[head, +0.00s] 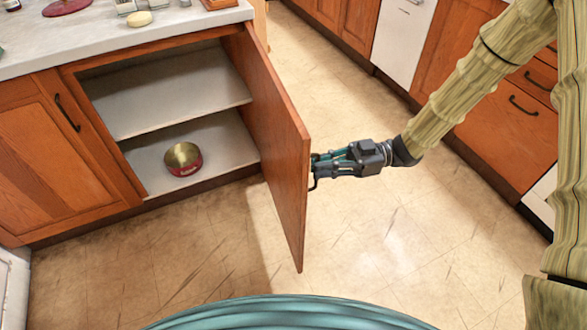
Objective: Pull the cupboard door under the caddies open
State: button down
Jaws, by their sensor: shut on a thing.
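The wooden cupboard door (268,130) stands wide open, swung out from the cupboard (175,92) on its right-side hinge. My gripper (318,168) is at the outer face of the door, shut on the dark door handle (313,182), which is mostly hidden by the fingers and the door edge. The cupboard's inside shows two light shelf surfaces. A round red and gold tin (183,159) sits on the lower one. Small items that may be the caddies stand on the counter above, cut off by the top edge of the view.
A closed cupboard door with a dark handle (66,113) is at the left. The grey countertop (110,45) runs above. More wooden cabinets and drawers (515,120) stand at the right. The tiled floor (390,230) between is clear.

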jog(key=w+d, duration=0.6)
jog(key=d, duration=0.3)
jog(key=shift+d+p, duration=0.25)
jog(key=shift+p, duration=0.2)
jog(key=shift+r, duration=0.15)
jog(key=c, duration=1.6)
grip_release()
jog(key=shift+a, duration=0.2)
jog(key=shift+o, duration=0.2)
jog(key=shift+d, duration=0.1)
jog(key=v, duration=1.2)
